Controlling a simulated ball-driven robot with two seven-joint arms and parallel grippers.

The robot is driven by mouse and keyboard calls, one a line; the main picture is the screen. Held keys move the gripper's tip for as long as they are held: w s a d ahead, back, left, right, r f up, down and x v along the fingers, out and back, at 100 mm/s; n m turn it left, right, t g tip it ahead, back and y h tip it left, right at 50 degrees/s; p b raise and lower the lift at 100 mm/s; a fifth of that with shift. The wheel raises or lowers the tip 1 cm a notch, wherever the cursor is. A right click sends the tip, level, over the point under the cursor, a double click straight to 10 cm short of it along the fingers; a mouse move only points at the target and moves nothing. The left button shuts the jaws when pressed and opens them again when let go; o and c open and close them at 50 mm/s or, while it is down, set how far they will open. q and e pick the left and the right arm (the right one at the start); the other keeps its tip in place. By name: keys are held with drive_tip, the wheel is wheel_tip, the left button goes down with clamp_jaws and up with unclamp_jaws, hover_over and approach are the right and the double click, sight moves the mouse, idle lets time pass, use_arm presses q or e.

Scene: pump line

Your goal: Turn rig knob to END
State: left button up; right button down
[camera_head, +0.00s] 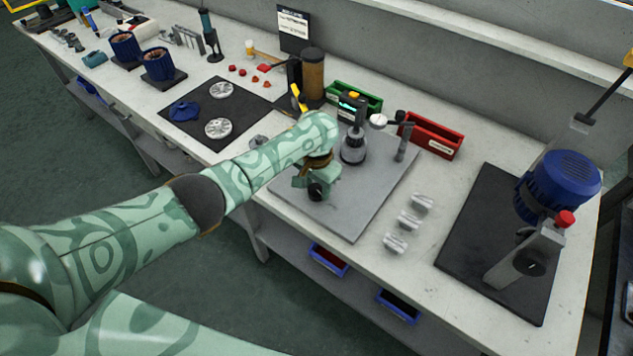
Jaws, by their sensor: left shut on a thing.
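My left arm reaches in from the left. Its left gripper (317,184) is over the near left part of a grey plate on the bench. The gripper is shut on a small dark round knob (316,191); the arm and hand hide most of the knob's mount. Its pointer and any END mark cannot be read from here. On the same grey plate (350,218) stands a rig with a grey cylindrical body (354,148) and a dark box with a small lit display (350,106). My right gripper is not in view.
A red bin (433,136) and a green bin (355,97) stand behind the plate. Several light metal parts (409,221) lie to its right. A blue motor stand (558,185) is on a black mat at the right. A black mat with discs (243,101) lies left.

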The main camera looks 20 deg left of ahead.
use_arm(q)
drive_tip(key=m+p, duration=0.1)
drive_tip(key=m, duration=0.1)
drive_tip(key=shift+r+m, duration=0.1)
drive_tip(key=shift+m, duration=0.3)
drive_tip(key=m+p, duration=0.1)
drive_tip(key=m, duration=0.2)
drive_tip(key=shift+m, duration=0.3)
drive_tip(key=m, duration=0.4)
drive_tip(key=shift+m+p, duration=0.3)
drive_tip(key=shift+p, duration=0.1)
drive_tip(key=m, duration=1.2)
drive_tip(key=shift+m, duration=0.3)
drive_tip(key=m, duration=0.8)
drive_tip(key=shift+m, duration=0.3)
